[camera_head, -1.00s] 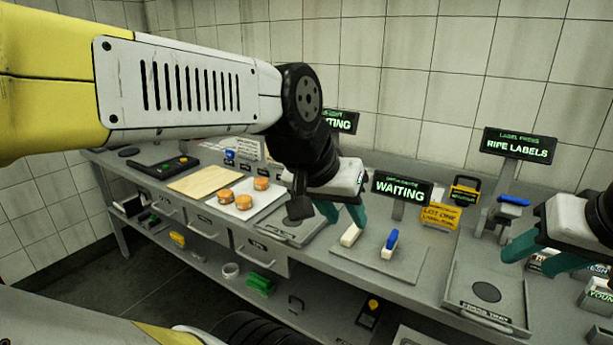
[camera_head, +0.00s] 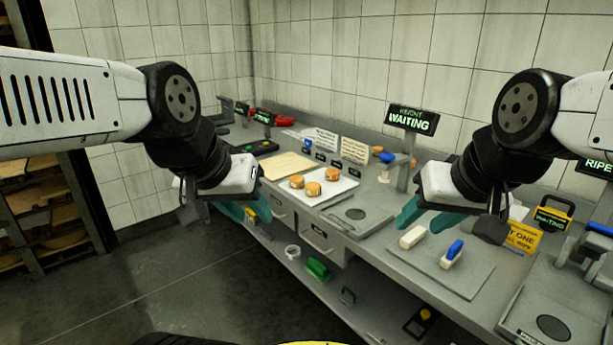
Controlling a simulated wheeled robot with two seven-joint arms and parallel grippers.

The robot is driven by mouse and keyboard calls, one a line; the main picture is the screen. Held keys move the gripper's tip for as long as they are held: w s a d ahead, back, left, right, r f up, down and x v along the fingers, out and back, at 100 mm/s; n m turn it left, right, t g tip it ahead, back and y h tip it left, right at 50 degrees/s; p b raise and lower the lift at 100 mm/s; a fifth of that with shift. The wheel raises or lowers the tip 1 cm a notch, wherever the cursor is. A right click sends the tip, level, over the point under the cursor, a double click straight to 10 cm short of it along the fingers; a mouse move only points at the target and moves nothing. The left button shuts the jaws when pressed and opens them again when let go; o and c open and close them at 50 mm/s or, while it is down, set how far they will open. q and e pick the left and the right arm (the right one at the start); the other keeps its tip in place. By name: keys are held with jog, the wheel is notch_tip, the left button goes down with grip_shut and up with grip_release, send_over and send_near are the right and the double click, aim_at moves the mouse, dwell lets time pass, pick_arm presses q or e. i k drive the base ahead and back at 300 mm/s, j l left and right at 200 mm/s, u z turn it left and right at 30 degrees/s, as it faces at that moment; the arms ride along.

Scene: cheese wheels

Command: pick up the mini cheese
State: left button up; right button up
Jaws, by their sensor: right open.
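Three small orange mini cheeses sit on a white board: one at the left (camera_head: 297,181), one in the middle (camera_head: 313,188) and one at the right (camera_head: 332,174). My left gripper (camera_head: 243,213) has teal fingers, is open and empty, and hangs left of the board, by the bench's front edge. My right gripper (camera_head: 424,219) is open and empty, to the right of the board, above the bench near a white-handled block (camera_head: 412,237). Neither gripper touches a cheese.
A wooden board (camera_head: 287,166) lies left of the cheeses. A grey plate with a dark disc (camera_head: 355,214) lies to their right. A "WAITING" sign (camera_head: 411,120) stands on a post behind. A blue-topped block (camera_head: 453,253) rests on a grey mat (camera_head: 470,279).

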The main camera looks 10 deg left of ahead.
aim_at(331, 174)
jog(key=i+j+z, duration=0.1)
jog(key=i+j, duration=0.15)
jog(key=i+j+z, duration=0.15)
jog(key=j, duration=0.2)
jog(key=i+j+z, duration=0.1)
jog(key=i+j, duration=0.15)
jog(key=i+j+z, duration=0.15)
jog(key=j, duration=0.25)
jog(key=i+j+z, duration=0.1)
jog(key=i+j, duration=0.15)
jog(key=i+j+z, duration=0.1)
jog(key=j, duration=0.4)
jog(key=i+j+z, duration=0.15)
jog(key=j, duration=0.25)
jog(key=i+j+z, duration=0.1)
jog(key=j, duration=0.3)
jog(key=i, duration=0.05)
